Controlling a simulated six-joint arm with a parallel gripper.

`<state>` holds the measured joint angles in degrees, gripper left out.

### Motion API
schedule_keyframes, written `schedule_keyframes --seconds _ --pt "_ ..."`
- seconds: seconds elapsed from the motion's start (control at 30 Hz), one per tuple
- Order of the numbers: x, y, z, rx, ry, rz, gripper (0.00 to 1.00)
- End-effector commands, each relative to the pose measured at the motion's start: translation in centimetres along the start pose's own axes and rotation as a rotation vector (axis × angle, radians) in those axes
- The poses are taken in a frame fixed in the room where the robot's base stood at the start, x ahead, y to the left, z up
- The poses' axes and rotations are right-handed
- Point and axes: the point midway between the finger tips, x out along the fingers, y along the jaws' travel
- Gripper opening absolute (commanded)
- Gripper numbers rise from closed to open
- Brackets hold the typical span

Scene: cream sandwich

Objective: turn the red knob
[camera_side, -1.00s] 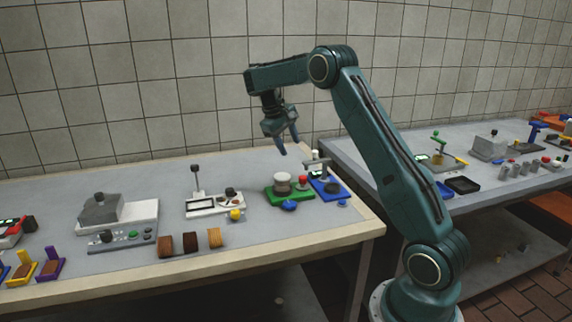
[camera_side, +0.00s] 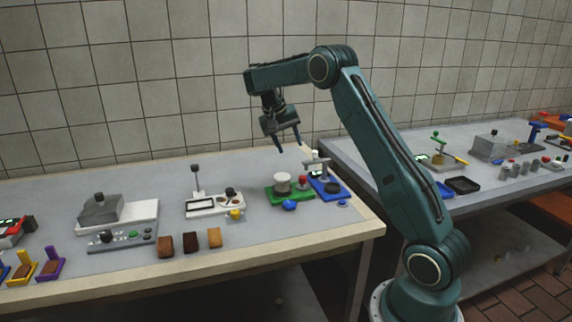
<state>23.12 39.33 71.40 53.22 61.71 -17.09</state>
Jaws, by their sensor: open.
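A small red knob (camera_side: 303,180) stands on the right part of a green base (camera_side: 290,195), beside a pale round cylinder (camera_side: 282,183). My gripper (camera_side: 289,148) hangs in the air above and a little behind this base, as seen here, with its fingers apart and empty. It touches nothing. I cannot tell from the picture which red part the task names.
A blue base (camera_side: 330,189) with a grey lever stands close right of the green base. A white device (camera_side: 213,203), a yellow knob (camera_side: 236,214) and brown blocks (camera_side: 190,242) lie to the left. A second table with several devices is at the right.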

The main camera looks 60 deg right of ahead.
Motion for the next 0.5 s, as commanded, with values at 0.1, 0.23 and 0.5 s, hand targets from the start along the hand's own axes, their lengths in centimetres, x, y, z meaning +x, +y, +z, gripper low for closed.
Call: schedule_keyframes --seconds 0.1,0.23,0.5 --pt "0.00 0.00 0.00 0.075 0.000 0.000 0.46" --pt "0.00 0.00 0.00 0.160 0.000 0.000 0.46" --pt "0.00 0.00 0.00 0.335 0.000 0.000 0.46"
